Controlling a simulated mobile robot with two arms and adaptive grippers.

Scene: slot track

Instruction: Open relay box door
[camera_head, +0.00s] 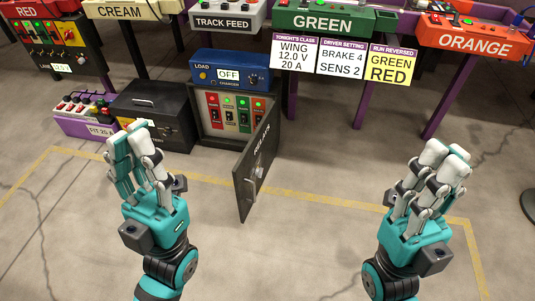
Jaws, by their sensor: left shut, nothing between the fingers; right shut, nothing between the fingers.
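The relay box (205,137) stands on the floor under the blue charger unit. Its dark grey door (247,182), with lettering and a round latch, stands swung out toward me, hinged at the box's right side. Inside show several switches on coloured plates with small lights (236,112). My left gripper (136,136) is shut and empty, in front of the black case and left of the door, apart from the door. My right gripper (442,155) is shut and empty, well to the right of the door over bare floor.
A black case (152,108) and a purple fuse tray (75,122) stand left of the box. The blue charger (231,68) reading OFF sits on top. Signs (340,62) and the green and orange stations (475,35) are behind.

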